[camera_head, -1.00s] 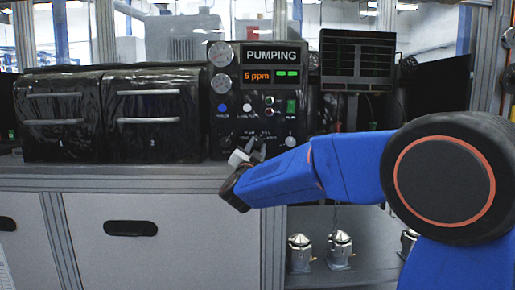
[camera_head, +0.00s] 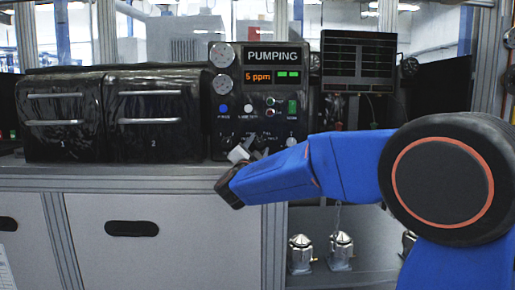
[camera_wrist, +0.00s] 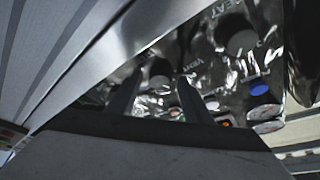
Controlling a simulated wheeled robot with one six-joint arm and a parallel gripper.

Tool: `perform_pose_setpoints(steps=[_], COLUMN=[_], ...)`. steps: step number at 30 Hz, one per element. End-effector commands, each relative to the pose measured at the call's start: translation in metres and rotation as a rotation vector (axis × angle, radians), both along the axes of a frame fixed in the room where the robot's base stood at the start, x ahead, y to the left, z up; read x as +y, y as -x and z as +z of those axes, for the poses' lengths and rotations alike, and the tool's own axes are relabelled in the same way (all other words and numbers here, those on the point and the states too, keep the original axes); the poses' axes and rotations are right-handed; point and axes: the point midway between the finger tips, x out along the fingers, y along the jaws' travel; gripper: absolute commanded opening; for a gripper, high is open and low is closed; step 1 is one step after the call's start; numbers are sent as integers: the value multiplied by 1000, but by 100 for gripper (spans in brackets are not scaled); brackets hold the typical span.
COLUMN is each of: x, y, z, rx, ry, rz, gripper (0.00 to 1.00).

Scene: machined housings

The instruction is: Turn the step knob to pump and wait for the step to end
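The black control panel (camera_head: 233,105) stands on the bench, with a display (camera_head: 272,56) reading PUMPING above an orange readout that looks like 5 ppm and lit green blocks. The knobs are low on the panel, and my gripper (camera_head: 243,153) covers part of that row, so I cannot read where the step knob points. In the wrist view my gripper's two dark fingers (camera_wrist: 158,98) stand apart. A dark round knob (camera_wrist: 160,74) shows beyond the gap between them, near lettering like VENT. Another knob (camera_wrist: 243,42) sits up and right. I see nothing held.
Two dark drawer units (camera_head: 62,120) with bar handles stand left of the panel on the bench. A black louvred screen (camera_head: 357,60) is at right. Several metal fittings (camera_head: 340,250) stand on the lower shelf. The bench's front edge runs below my gripper.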

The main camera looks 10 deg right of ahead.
Motion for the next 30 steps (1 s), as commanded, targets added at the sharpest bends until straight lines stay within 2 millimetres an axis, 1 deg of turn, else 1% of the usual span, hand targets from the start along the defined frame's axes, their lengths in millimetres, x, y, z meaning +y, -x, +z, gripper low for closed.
perform_pose_setpoints(steps=[9,14,17,30], x=[1,7,13,50], y=[1,12,26,102], z=[0,-3,-7,-31], rx=[-1,0,0,0], ry=[0,1,1,1], rz=[1,2,3,4], gripper=[47,47,47,47])
